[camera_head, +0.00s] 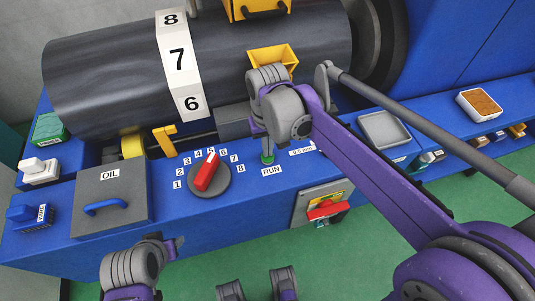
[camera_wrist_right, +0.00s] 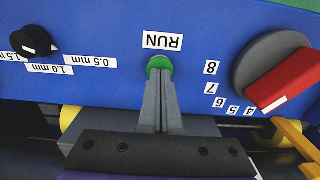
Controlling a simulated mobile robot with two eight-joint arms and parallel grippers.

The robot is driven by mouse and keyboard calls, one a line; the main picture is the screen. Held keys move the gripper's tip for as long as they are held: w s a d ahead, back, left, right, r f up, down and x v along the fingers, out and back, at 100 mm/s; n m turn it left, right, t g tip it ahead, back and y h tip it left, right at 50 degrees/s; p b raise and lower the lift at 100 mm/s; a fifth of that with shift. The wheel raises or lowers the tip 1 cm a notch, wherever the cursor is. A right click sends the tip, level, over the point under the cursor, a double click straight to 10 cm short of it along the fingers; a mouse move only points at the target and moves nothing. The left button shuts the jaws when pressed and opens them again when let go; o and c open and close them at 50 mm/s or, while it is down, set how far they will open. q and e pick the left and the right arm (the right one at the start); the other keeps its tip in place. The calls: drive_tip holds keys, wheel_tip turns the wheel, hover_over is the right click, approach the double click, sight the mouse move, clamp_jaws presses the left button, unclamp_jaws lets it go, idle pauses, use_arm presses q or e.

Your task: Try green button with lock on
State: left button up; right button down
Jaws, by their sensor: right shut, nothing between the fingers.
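The green RUN button (camera_head: 267,159) sits on the blue machine's top ledge, above its RUN label (camera_head: 272,171). It also shows in the right wrist view (camera_wrist_right: 159,64). My right gripper (camera_head: 267,152) points down at it with shut, empty fingers. In the right wrist view the fingertips (camera_wrist_right: 160,80) overlap the button's edge; I cannot tell whether they touch or press it. A red rotary handle (camera_head: 327,209) on a grey metal plate is on the machine's front face; its lock state is unclear. My left gripper (camera_head: 168,248) is low at the left, small, its fingers unclear.
A red-handled dial (camera_head: 207,172) with numbers 1 to 8 stands left of the button. The OIL lid (camera_head: 112,204) is farther left. A large dark roller (camera_head: 110,85) lies behind. A grey tray (camera_head: 383,130) is at right. Green floor lies in front.

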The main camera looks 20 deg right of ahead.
drive_tip(key=shift+f, duration=0.6)
drive_tip(key=shift+r, duration=0.1)
idle(0.4)
drive_tip(key=shift+r+p, duration=2)
drive_tip(key=shift+r, duration=0.75)
drive_tip(key=s+d+t+p, duration=0.2)
drive_tip(key=s+d, duration=0.1)
drive_tip(key=s, duration=0.4)
drive_tip(key=s+d+f+t+p, duration=0.1)
drive_tip(key=s+d+t+p, duration=0.2)
drive_tip(key=s, duration=0.4)
drive_tip(key=shift+s+d+f, duration=0.15)
drive_tip(key=shift+d, duration=0.15)
